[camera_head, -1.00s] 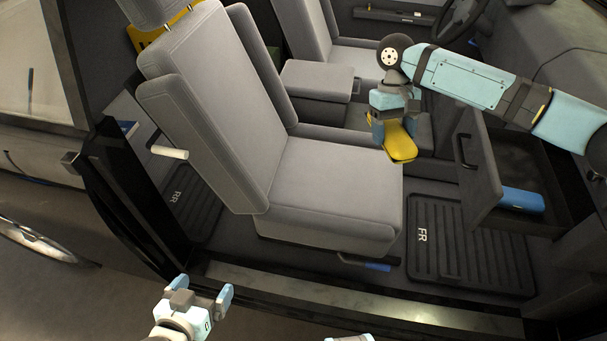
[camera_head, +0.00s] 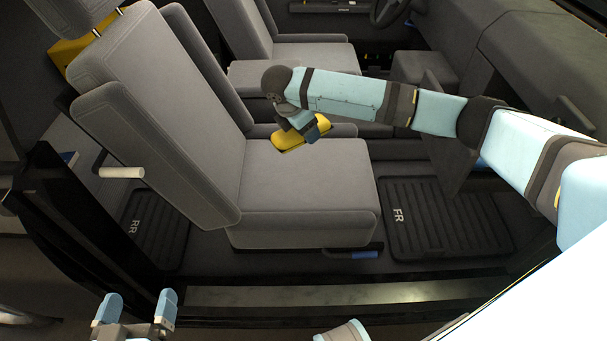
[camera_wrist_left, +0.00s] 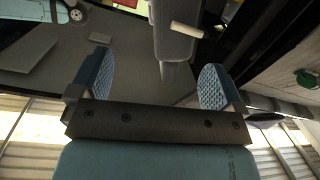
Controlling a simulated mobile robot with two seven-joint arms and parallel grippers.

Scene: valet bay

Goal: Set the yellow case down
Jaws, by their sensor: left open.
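The yellow case (camera_head: 290,141) is in my right gripper (camera_head: 306,129), near the back of the front seat's cushion (camera_head: 310,190). The blue fingers are closed about the case and partly cover it. I cannot tell whether the case touches the cushion or hangs just above it. My left gripper (camera_head: 137,307) is open and empty at the bottom left, outside the car's sill. In the left wrist view its two fingers (camera_wrist_left: 155,88) stand wide apart with nothing between them.
The grey seat back (camera_head: 165,120) rises left of the case. A floor mat marked FR (camera_head: 450,220) lies right of the seat, and one marked RR (camera_head: 158,230) behind it. The door sill (camera_head: 330,294) crosses the front. Another yellow thing (camera_head: 75,50) is behind the headrest.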

